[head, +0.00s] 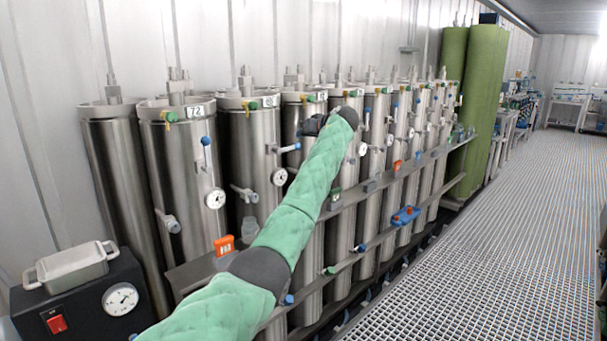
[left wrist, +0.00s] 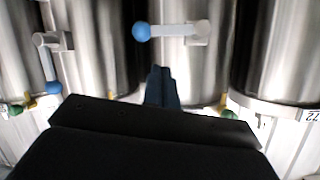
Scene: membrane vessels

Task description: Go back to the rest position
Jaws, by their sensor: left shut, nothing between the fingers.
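My left arm, in a green sleeve, reaches across the head view from the bottom left to the row of vessels. My left gripper (head: 310,127) is small and dark at its end, in front of a steel vessel (head: 301,107), and partly hidden by the wrist. In the left wrist view its dark blue fingers (left wrist: 162,86) are together with nothing between them. They point toward a valve handle with a blue ball (left wrist: 142,31) on a steel vessel; I cannot tell whether they touch anything. My right gripper is not in view.
A tall steel vessel labelled 72 (head: 182,190) stands left in the row. A rail (head: 354,195) with orange and green tags runs before the vessels. A black box with a gauge (head: 83,297) is at lower left. The grating floor (head: 480,250) at right is clear.

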